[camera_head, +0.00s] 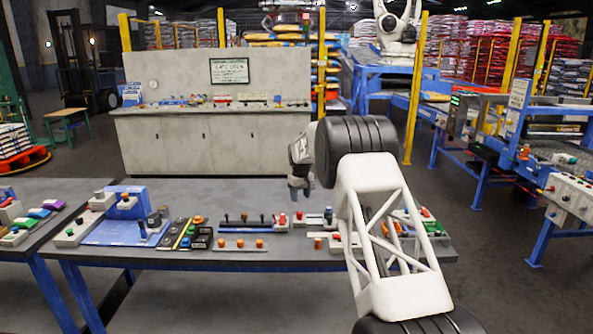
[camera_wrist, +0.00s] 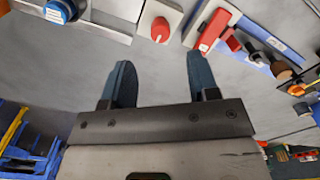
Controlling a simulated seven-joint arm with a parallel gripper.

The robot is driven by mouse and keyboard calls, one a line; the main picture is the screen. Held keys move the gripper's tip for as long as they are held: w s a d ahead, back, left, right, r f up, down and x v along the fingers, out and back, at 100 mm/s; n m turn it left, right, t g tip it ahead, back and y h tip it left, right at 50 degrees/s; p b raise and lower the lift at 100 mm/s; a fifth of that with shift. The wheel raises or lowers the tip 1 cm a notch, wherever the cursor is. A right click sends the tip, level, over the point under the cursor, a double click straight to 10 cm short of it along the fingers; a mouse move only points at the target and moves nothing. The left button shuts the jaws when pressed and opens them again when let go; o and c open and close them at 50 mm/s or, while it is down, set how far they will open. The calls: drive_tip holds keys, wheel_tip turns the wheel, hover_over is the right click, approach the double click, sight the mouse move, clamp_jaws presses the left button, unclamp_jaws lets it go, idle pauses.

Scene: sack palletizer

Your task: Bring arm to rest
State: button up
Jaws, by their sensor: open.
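My gripper (camera_head: 300,190) hangs above the grey worktable (camera_head: 200,192), pointing down, clear of the controls. In the wrist view my gripper (camera_wrist: 160,85) shows its two dark blue fingers apart with nothing between them. My white lattice arm link and black joint stand in front of the right part of the table and hide some controls there.
A row of panels with switches (camera_head: 254,222) and orange buttons (camera_head: 240,244) lies along the table. In the wrist view a red knob (camera_wrist: 160,29), a blue knob (camera_wrist: 60,10) and a red switch (camera_wrist: 213,31) lie beyond the fingers. A grey cabinet (camera_head: 215,142) stands behind; the table's back strip is bare.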

drive_tip(key=s+d+r+m, duration=0.1)
drive_tip(key=s+d+r, duration=0.2)
drive_tip(key=s+r, duration=0.5)
drive_tip(key=s+d+r+m, duration=0.1)
drive_tip(key=s+d+r, duration=0.2)
drive_tip(key=s+r, duration=0.5)
drive_tip(key=s+d+r+m+t, duration=0.15)
drive_tip(key=s+r, duration=0.35)
drive_tip(key=s, duration=0.5)
drive_tip(key=s+d+r, duration=0.3)
drive_tip(key=s+r, duration=0.1)
drive_tip(key=s, duration=0.6)
drive_tip(key=s+d+r+m, duration=0.1)
drive_tip(key=s+d, duration=0.1)
drive_tip(key=s, duration=0.9)
drive_tip(key=s+d+m, duration=0.1)
drive_tip(key=s+d, duration=0.1)
drive_tip(key=s, duration=0.9)
drive_tip(key=s+d+f, duration=0.1)
drive_tip(key=s+f, duration=0.2)
drive_tip(key=s, duration=0.8)
drive_tip(key=s+f+m+t, duration=0.1)
drive_tip(key=s+f, duration=0.3)
drive_tip(key=s, duration=0.7)
drive_tip(key=shift+d+f, duration=0.3)
drive_tip(key=shift+d, duration=0.05)
